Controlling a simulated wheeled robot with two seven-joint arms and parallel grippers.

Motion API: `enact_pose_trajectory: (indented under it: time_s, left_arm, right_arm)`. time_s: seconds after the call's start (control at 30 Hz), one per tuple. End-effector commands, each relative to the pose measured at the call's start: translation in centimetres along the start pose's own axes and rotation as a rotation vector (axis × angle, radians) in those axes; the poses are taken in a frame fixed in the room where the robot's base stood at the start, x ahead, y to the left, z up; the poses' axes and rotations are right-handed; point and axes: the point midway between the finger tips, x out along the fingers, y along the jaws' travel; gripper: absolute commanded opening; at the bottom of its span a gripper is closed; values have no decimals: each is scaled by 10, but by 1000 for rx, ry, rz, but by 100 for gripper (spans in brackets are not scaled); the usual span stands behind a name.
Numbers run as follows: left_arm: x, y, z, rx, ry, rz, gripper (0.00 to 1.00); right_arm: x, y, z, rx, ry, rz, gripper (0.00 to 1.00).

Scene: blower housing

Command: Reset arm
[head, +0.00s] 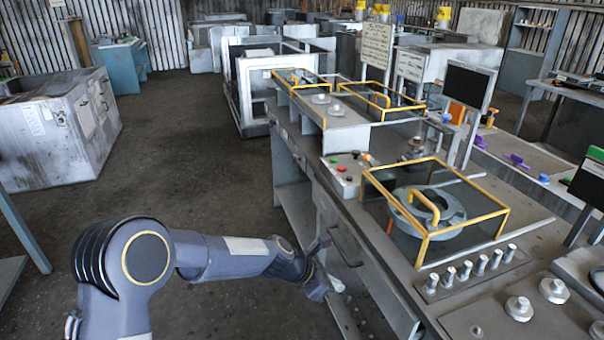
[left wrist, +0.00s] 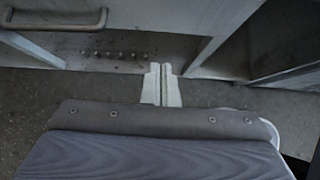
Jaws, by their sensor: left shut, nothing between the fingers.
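My left arm (head: 220,252) comes in from the lower left of the head view and reaches to the front of the workbench. My left gripper (head: 336,284) is low beside the bench front, below the bench top. In the left wrist view its two pale fingers (left wrist: 161,84) lie together, with nothing between them. A drawer handle (left wrist: 60,18) on the bench front is at the upper left there, apart from the fingers; the handle also shows in the head view (head: 343,248). My right gripper is in neither view.
The bench top (head: 400,283) carries a yellow-framed guard (head: 436,207) over a round grey housing (head: 428,207), a button box (head: 345,172) and several metal pegs (head: 465,270). A grey cabinet (head: 62,128) stands at the left. The floor (head: 200,165) between is clear.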

Motion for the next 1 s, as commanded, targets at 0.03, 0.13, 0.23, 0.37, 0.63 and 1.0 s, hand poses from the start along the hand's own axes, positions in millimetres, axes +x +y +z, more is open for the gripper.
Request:
enact_pose_trajectory:
  time_s: [0.03,0.13,0.23,0.37,0.63,1.0]
  left_arm:
    - [-10,2,1,21,-2,8,0]
    - [-46,6,1,129,-1,29,0]
    - [-105,6,-4,315,11,62,0]
    - [-184,-9,-23,599,58,101,0]
    - [-307,-79,-85,1154,235,137,0]
    - [-360,-185,-171,1701,519,34,0]
  right_arm:
    - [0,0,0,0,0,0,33]
    - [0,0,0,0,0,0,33]
    - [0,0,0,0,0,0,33]
    - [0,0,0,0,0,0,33]
    - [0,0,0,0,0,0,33]
    - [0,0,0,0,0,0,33]
